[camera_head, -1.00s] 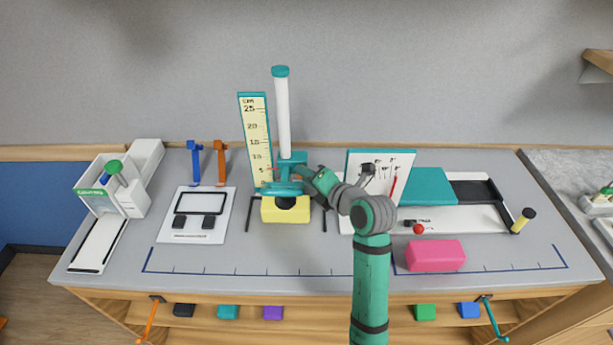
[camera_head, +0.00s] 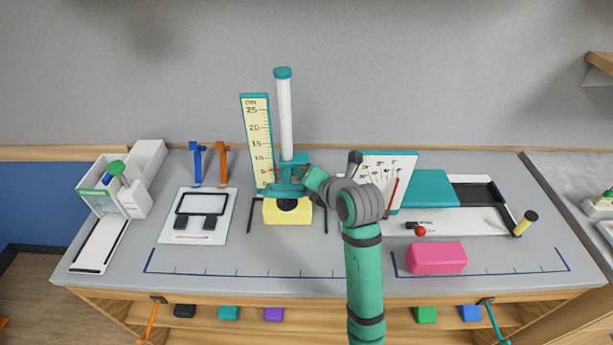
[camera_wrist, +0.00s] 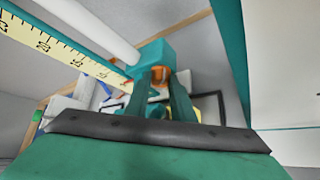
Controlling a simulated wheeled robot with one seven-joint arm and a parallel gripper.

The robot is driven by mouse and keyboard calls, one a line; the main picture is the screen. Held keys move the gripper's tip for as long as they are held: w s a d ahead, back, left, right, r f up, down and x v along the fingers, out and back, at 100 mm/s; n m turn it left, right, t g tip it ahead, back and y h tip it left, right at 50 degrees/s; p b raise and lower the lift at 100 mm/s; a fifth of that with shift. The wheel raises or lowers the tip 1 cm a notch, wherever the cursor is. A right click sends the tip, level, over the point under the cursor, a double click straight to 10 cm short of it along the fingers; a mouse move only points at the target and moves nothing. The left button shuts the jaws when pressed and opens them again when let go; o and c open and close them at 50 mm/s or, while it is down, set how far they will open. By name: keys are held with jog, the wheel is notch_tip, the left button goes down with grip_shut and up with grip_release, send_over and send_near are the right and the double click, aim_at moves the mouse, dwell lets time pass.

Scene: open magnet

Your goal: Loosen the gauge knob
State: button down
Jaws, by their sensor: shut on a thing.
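The gauge has a white upright post (camera_head: 286,120) with a teal cap and a teal collar (camera_head: 294,158) low on the post. A yellow centimetre scale (camera_head: 258,135) stands just left of the post. My gripper (camera_head: 288,186) reaches in from the right at the foot of the post, under the collar. In the wrist view, the two teal fingers of my gripper (camera_wrist: 163,88) close in beside the teal collar (camera_wrist: 155,54). Orange shows between their tips, but I cannot tell whether it is the knob or something behind. The knob itself is largely hidden by the fingers.
A yellow block (camera_head: 287,212) sits in front of the post foot. A white panel (camera_head: 388,178) stands close to the right of my wrist. A pink block (camera_head: 437,258) lies at the front right. The front middle of the bench is clear.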

jog(key=c, duration=1.5)
grip_release()
jog(key=shift+c, duration=0.2)
jog(key=v, duration=1.1)
